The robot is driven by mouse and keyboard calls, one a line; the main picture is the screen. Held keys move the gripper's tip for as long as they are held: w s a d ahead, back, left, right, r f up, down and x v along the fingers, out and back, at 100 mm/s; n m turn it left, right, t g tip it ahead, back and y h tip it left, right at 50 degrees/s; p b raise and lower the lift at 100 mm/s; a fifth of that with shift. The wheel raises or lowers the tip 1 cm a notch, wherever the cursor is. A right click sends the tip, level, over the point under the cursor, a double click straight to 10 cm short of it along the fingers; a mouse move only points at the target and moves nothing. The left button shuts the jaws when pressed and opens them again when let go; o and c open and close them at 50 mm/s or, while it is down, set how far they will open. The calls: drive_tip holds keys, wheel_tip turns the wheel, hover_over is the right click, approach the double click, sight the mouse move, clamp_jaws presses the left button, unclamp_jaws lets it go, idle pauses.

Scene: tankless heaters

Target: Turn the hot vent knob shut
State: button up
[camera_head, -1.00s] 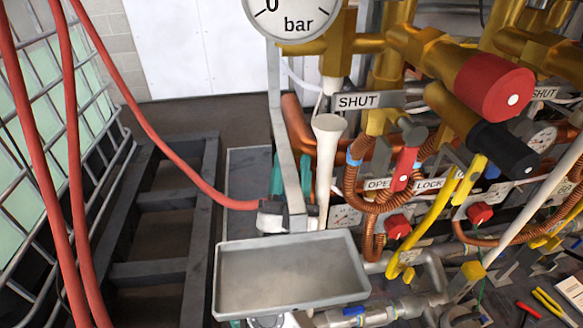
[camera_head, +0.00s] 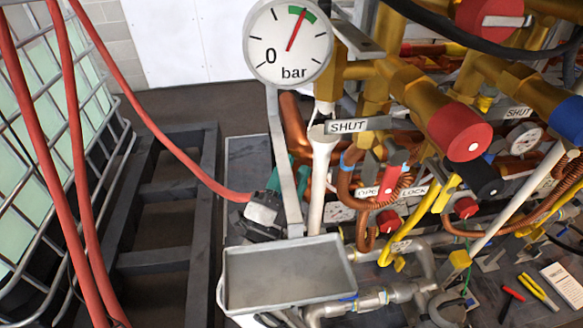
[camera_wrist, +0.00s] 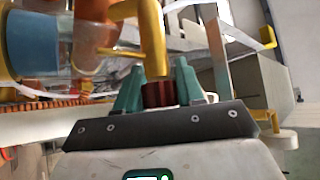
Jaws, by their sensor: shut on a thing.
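In the wrist view, my gripper (camera_wrist: 158,92) has two teal fingers. They are closed on the sides of a dark red ridged knob (camera_wrist: 160,94), which fits the hot vent knob, though no label on it can be read. A brass pipe (camera_wrist: 151,40) rises just beyond the knob.
A pressure gauge (camera_head: 288,42) has its needle in the green band. Brass valves with a red cap (camera_head: 459,132) and a blue cap (camera_head: 570,118) crowd the right. A grey tray (camera_head: 288,275) sits low in front. Red hoses (camera_head: 75,150) hang left.

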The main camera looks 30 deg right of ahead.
drive_tip(key=shift+f, duration=0.1)
idle(0.4)
drive_tip(key=o, duration=0.7)
drive_tip(key=v, duration=1.1)
drive_tip(key=shift+b, duration=0.3)
drive_tip(key=shift+w+r, duration=0.15)
drive_tip(key=shift+r, duration=0.05)
